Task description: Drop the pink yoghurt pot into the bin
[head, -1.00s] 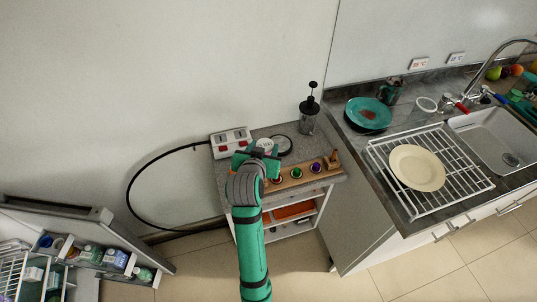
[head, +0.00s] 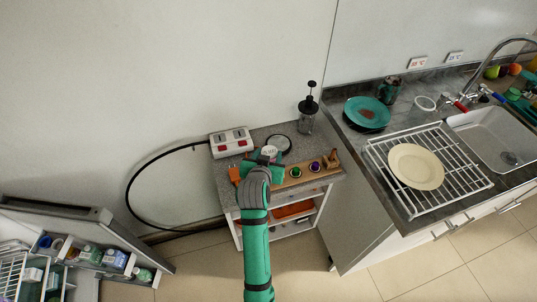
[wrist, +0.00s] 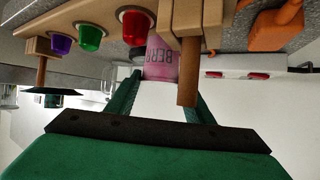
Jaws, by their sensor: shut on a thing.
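The pink yoghurt pot (wrist: 160,64) shows in the wrist view with dark lettering on its side, between the tips of my gripper's two green fingers. My gripper (wrist: 162,88) is shut on it. A brown wooden post in front hides part of its right side. In the head view the pot's pale top (head: 269,150) shows just beyond my gripper (head: 262,161), over the small grey-topped cart (head: 228,163). I cannot tell whether the pot still touches the cart top. I cannot make out a bin in either view.
A wooden rack (head: 284,183) with coloured cups stands close on the right. A white socket box (head: 231,142) is at the left, an orange item (head: 234,175) near it. A black-topped press (head: 308,113) stands behind. A counter with a dish rack (head: 463,181) is at right.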

